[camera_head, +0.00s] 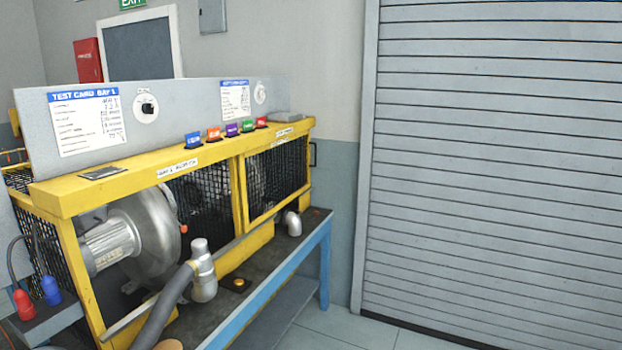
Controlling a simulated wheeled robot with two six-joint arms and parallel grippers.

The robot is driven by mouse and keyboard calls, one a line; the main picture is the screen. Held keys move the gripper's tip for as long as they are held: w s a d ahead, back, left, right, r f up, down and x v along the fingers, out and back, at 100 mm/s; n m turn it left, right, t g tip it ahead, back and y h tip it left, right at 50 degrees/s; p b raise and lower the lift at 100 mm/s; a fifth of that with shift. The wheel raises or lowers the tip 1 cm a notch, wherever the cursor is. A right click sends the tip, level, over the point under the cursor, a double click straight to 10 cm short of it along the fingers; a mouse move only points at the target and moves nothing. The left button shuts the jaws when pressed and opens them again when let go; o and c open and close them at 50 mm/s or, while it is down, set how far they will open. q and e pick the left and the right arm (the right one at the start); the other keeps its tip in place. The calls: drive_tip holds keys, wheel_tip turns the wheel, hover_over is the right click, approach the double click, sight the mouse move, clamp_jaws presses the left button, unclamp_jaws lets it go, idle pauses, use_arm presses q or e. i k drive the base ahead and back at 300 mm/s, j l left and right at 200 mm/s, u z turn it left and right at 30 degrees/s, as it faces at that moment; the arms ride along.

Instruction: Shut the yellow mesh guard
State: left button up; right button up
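The yellow mesh guard is a yellow frame with black mesh around the blowers on the bench. Its right front panel (277,178) covers the right bay. The left bay's front has no mesh over the silver blower (150,235), which shows bare. Dark mesh (203,200) shows just right of that blower; I cannot tell whether it is a panel or the wall behind. A long grey bar (232,246) runs slanting along the front low edge. Neither of my grippers is in view.
A grey hose with a silver elbow (203,272) sticks out in front of the left bay. A blue-edged bench (265,295) carries the unit. Red (22,304) and blue (51,290) plugs are at the lower left. A grey roller shutter (490,160) and clear floor lie right.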

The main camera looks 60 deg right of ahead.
sight(247, 227)
drive_tip(key=z, duration=1.8)
drive_tip(key=i+l, duration=0.25)
drive_tip(key=i, duration=0.3)
drive_tip(key=i+l, duration=0.25)
drive_tip(key=i, duration=0.35)
drive_tip(key=i+l+u, duration=0.1)
drive_tip(key=i+l, duration=0.15)
drive_tip(key=i, duration=0.3)
drive_tip(key=i+l, duration=0.3)
drive_tip(key=i, duration=0.25)
drive_tip(key=i+l, duration=0.3)
drive_tip(key=i, duration=0.25)
drive_tip(key=i+l+u, duration=0.1)
drive_tip(key=i+l, duration=0.15)
drive_tip(key=i, duration=0.3)
